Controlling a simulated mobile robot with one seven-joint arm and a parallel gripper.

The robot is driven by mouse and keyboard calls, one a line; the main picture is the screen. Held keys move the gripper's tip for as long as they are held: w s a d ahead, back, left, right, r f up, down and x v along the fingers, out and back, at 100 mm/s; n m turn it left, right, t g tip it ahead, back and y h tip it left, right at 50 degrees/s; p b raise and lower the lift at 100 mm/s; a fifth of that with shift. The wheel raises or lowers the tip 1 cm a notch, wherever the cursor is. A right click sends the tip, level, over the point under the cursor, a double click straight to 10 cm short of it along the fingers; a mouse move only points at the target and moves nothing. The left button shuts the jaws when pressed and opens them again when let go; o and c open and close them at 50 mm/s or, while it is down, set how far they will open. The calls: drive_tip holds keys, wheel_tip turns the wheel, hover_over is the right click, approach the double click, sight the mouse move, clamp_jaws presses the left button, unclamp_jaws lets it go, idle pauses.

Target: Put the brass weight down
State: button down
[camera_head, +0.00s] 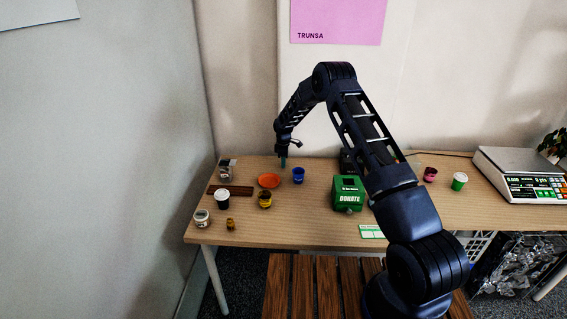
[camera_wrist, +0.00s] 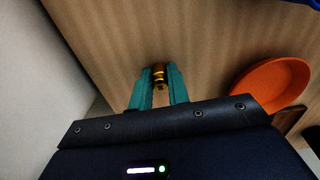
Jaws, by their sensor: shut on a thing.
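The brass weight (camera_wrist: 158,75) shows between the teal fingertips of my gripper (camera_wrist: 158,84) in the wrist view. The fingers are shut on it, one on each side. Wooden tabletop lies behind it; I cannot tell whether its base touches the wood. In the head view my gripper (camera_head: 283,164) points down at the back of the table (camera_head: 300,225), behind the orange dish and left of the blue cup. The weight is too small or hidden to make out there.
The orange dish (camera_head: 269,180) and blue cup (camera_head: 298,175) are close to my gripper. A yellow-and-black jar (camera_head: 265,200), a dark wooden strip (camera_head: 232,190), and a small gold-brown thing (camera_head: 230,224) stand nearer the front left. A green donation box (camera_head: 348,194) stands right.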

drive_tip(key=shift+f, duration=0.1)
drive_tip(key=c, duration=1.3)
unclamp_jaws()
drive_tip(key=shift+c, duration=0.2)
